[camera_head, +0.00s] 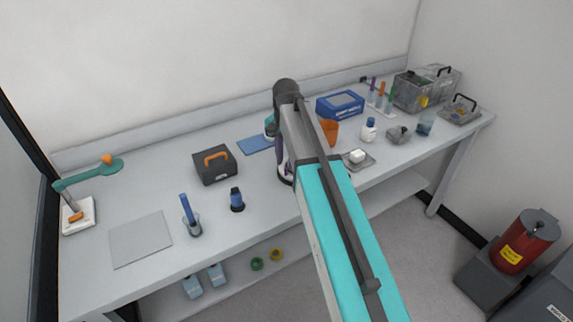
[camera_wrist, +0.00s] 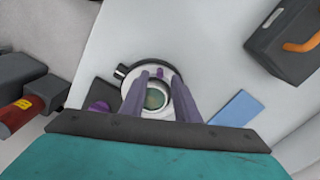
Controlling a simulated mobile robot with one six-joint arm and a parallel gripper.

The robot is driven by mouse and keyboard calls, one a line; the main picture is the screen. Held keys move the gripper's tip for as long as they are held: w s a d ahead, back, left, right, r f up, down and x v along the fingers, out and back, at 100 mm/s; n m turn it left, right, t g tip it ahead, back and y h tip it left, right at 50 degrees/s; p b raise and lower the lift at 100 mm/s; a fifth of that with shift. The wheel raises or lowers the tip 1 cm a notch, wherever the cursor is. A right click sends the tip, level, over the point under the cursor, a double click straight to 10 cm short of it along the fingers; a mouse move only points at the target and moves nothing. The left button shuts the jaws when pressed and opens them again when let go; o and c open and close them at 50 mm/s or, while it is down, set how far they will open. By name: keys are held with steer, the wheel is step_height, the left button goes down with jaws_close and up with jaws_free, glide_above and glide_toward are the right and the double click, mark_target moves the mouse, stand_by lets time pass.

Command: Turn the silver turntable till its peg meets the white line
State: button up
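The silver turntable (camera_wrist: 150,112) is in the middle of the wrist view, a round ring with a greenish centre and a dark outer edge. A small purple peg (camera_wrist: 160,72) stands at its far side. A black knob-like part (camera_wrist: 121,71) sticks out at its upper left. My gripper (camera_wrist: 157,78) has its two purple fingers apart, over the turntable, with the peg showing between or just beyond the fingertips; I cannot tell whether they touch it. I cannot make out the white line. In the head view my arm hides most of the turntable (camera_head: 285,178).
A grey sheet (camera_head: 140,240) lies at the left.

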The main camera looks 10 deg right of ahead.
mark_target(286, 169)
steer(key=shift+f, duration=1.5)
steer(key=shift+c, duration=0.5)
steer(key=shift+d, duration=0.1)
jaws_close()
